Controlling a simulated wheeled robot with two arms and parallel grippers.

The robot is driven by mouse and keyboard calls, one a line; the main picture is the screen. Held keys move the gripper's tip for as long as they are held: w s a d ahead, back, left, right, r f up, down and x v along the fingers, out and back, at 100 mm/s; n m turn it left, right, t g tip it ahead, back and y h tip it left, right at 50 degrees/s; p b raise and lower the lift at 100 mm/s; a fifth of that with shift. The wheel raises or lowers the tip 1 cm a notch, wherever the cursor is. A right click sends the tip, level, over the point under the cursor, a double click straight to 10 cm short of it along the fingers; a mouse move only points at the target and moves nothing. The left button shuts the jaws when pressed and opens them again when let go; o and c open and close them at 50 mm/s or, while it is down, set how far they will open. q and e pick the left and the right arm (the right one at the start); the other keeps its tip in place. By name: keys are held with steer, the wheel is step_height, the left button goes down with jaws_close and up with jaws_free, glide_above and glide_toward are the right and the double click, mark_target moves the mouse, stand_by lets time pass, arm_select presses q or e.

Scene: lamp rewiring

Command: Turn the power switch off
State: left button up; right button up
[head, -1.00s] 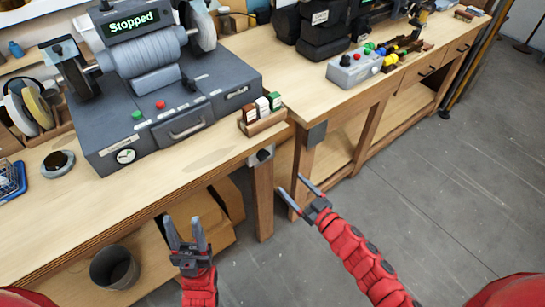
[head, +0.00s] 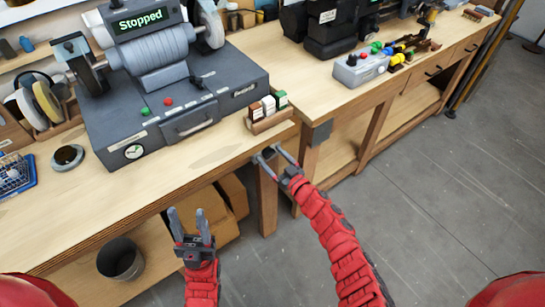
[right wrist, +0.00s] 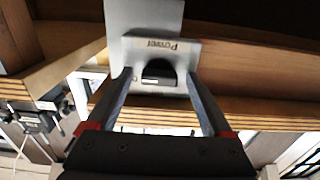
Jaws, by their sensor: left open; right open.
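The power switch (right wrist: 158,72) is a black rocker on a grey plate labelled "Power" (right wrist: 157,45), under the bench's front edge. It fills the upper middle of the right wrist view. My right gripper (head: 267,154) is open at the bench's front corner; in the right wrist view its fingers (right wrist: 158,78) reach up on either side of the rocker, with nothing held. I cannot tell whether they touch the plate. In the head view the gripper largely covers the switch. My left gripper (head: 187,212) is open and empty, low in front of the bench.
A grey grinding machine (head: 200,118) with a screen reading "Stopped" (head: 140,21) stands on the wooden bench (head: 120,205). A small block rack (head: 270,122) sits above the switch corner. A dark bin (head: 121,259) stands below. The floor at right is clear.

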steer(key=shift+c, duration=0.3)
jaws_close()
steer(key=shift+f, duration=0.1)
steer(key=shift+n+b, duration=6.55)
steer(key=shift+n, duration=2.45)
